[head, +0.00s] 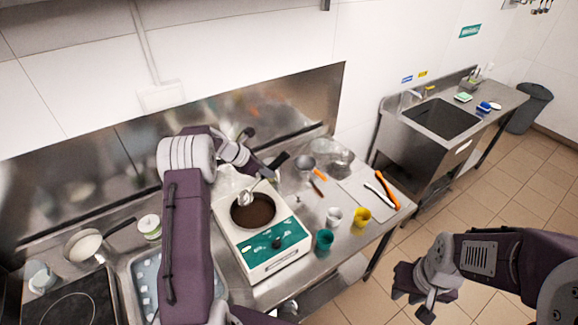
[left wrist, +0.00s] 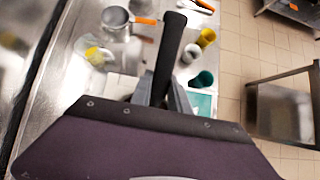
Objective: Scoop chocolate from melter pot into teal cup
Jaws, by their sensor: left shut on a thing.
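The white melter (head: 277,247) with a teal front panel stands on the steel counter, and its round pot holds dark chocolate (head: 254,214). My left gripper (head: 268,172) is shut on the black handle of a metal ladle (head: 245,198), whose bowl is at the back left part of the pot opening. The ladle's black handle (left wrist: 170,45) also shows between the fingers in the left wrist view. The teal cup (head: 324,239) stands right of the melter and shows in the left wrist view (left wrist: 203,79). My right gripper (head: 414,292) hangs over the floor, away from the counter; its jaw opening is unclear.
A white cup (head: 333,217) and a yellow cup (head: 361,215) stand near the teal cup. Orange-handled tools (head: 386,190) lie behind them. A sink (head: 440,118) stands apart at the right.

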